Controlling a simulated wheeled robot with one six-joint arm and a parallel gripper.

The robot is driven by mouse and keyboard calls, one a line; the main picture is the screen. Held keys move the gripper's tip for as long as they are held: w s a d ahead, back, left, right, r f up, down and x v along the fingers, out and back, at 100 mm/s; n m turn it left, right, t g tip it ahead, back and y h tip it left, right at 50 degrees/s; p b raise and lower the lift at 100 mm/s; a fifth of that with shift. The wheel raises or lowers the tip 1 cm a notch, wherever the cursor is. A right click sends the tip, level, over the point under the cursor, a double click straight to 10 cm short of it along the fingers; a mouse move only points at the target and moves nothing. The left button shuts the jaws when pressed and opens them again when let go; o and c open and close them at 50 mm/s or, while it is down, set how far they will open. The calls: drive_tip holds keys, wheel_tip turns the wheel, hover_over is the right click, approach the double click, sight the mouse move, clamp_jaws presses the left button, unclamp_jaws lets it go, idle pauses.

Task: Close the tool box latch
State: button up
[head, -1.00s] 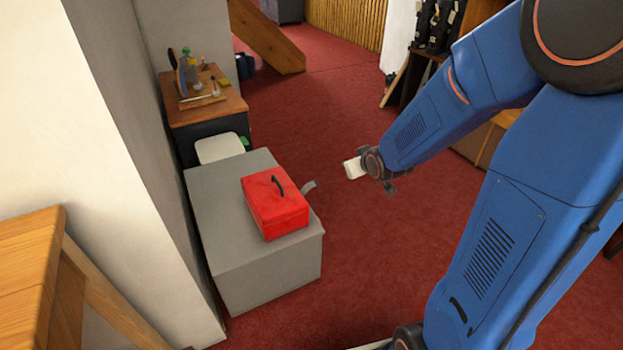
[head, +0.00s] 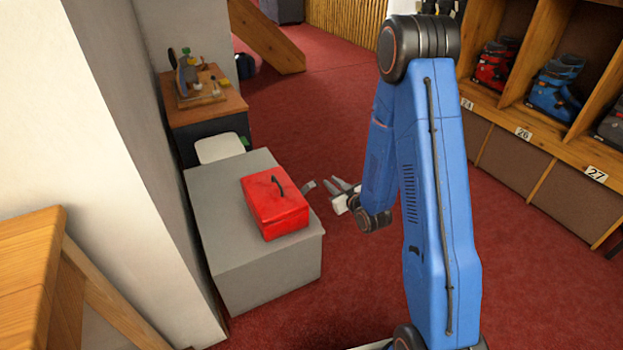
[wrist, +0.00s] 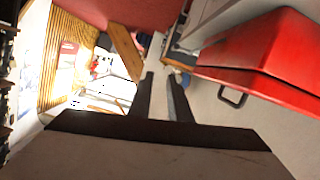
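The red tool box (head: 278,212) sits with its lid down on a grey cabinet (head: 262,268). A black handle is on its lid.
A white stool or seat (head: 219,148) stands behind the cabinet, before a small wooden-topped bench (head: 205,108) with tools. A wall (head: 140,120) bounds the cabinet's left. Red carpet (head: 330,110) is open behind. Boot shelves (head: 540,130) stand at right.

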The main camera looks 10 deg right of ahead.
sight(307, 191)
drive_tip(key=s+f+t+y, duration=0.1)
drive_tip(key=s+f+t, duration=0.25)
drive_tip(key=f, duration=0.35)
drive_tip(key=a+f+x, duration=0.1)
drive_tip(key=x, duration=1.6)
drive_tip(key=shift+f+m+g, duration=0.2)
drive_tip(key=shift+m+g, duration=0.1)
drive_tip(key=shift+g, duration=0.15)
drive_tip(key=shift+w, duration=0.1)
drive_tip(key=shift+c, duration=0.3)
clamp_jaws()
